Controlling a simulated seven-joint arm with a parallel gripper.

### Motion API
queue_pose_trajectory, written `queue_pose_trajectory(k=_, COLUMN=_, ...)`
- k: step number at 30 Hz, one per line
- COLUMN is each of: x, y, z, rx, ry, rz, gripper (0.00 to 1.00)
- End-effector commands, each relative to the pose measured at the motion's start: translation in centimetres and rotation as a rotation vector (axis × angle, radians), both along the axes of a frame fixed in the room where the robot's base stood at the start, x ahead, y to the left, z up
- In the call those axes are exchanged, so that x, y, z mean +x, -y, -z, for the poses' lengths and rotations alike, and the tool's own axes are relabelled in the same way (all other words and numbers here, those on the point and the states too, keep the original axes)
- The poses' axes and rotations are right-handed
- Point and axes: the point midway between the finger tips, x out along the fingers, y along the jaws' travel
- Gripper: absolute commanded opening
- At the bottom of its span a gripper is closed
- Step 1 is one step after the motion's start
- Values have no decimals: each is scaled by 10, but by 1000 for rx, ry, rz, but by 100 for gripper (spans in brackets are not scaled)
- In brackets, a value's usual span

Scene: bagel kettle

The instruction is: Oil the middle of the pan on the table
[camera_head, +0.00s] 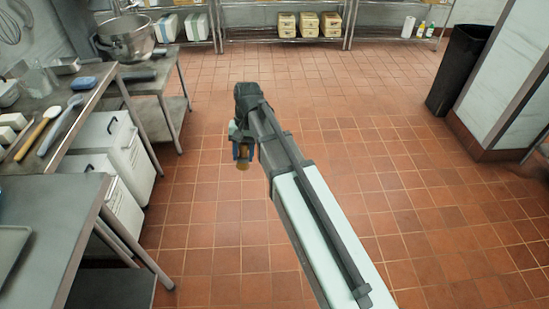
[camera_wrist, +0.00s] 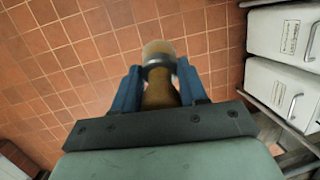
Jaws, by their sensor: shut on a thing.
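My gripper (camera_head: 242,150) is over the open floor, to the right of the tables. In the wrist view my gripper (camera_wrist: 159,72) has its blue fingers shut on a brush (camera_wrist: 158,95) with a tan wooden handle, a grey metal band and a pale bristle end. In the head view only a small orange-brown part of the brush (camera_head: 243,165) shows below the fingers. A shallow grey pan (camera_head: 10,250) lies on the near-left steel table (camera_head: 50,220), cut off by the left picture edge. The gripper and brush are well apart from it. No oil can be made out.
A farther table holds a wooden spoon (camera_head: 38,132), a blue-grey utensil (camera_head: 62,124) and containers. White bins (camera_head: 120,150) stand below it. A steel mixing bowl (camera_head: 127,40) is at the back left. A black bin (camera_head: 458,70) stands right. The tiled floor (camera_head: 370,120) is clear.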

Motion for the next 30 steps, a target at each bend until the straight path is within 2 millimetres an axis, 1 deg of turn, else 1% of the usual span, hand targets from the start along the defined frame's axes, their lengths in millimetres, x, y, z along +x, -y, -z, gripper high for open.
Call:
queue_pose_trajectory(k=1, x=1, y=-21, z=-5, rx=10, ry=1, rz=-1, gripper=12)
queue_pose_trajectory(k=3, x=-1, y=-46, z=-12, rx=23, ry=3, rz=5, gripper=12)
queue_pose_trajectory(k=8, x=-10, y=-103, z=-28, rx=54, ry=2, rz=21, gripper=12)
queue_pose_trajectory(k=9, x=-14, y=-117, z=-32, rx=62, ry=2, rz=26, gripper=12)
queue_pose_trajectory(k=14, x=-29, y=-173, z=-48, rx=92, ry=3, rz=42, gripper=12)
queue_pose_trajectory(k=18, x=-48, y=-220, z=-63, rx=117, ry=4, rz=55, gripper=12)
queue_pose_trajectory(k=23, x=-72, y=-272, z=-80, rx=145, ry=6, rz=70, gripper=12)
queue_pose_trajectory(k=24, x=-79, y=-285, z=-84, rx=152, ry=7, rz=73, gripper=12)
queue_pose_trajectory(k=30, x=-118, y=-345, z=-106, rx=188, ry=10, rz=88, gripper=12)
